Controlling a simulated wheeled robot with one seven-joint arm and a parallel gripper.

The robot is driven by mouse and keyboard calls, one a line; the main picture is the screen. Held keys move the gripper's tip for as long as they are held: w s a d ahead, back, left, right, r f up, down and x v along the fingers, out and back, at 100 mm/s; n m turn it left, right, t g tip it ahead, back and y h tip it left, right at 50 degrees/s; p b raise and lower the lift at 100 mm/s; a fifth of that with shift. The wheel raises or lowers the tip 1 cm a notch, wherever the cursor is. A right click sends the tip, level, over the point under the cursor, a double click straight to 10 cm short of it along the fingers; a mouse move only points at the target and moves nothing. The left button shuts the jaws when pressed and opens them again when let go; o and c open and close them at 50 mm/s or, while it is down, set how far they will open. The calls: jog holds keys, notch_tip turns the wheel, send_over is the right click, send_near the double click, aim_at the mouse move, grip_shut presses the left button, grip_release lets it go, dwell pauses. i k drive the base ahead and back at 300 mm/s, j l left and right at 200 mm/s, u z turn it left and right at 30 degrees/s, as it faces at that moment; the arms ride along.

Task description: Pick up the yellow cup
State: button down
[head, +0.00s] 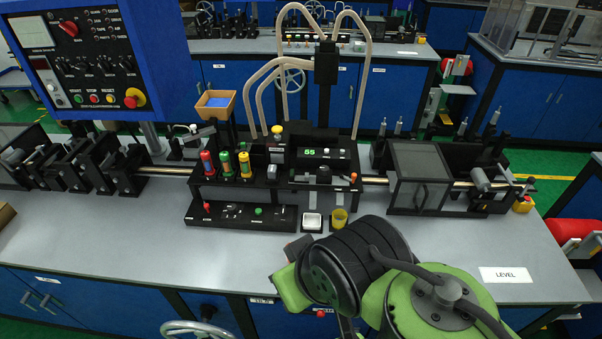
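The machine (320,165) with coloured bottles and a green display stands behind the cup. A black control strip (240,213) lies to the left and a clear-sided box (418,175) to the right. The bench top right of the arm is bare except for a LEVEL label (506,275).

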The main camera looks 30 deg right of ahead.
aim_at(339, 218)
jog(key=z, duration=1.2)
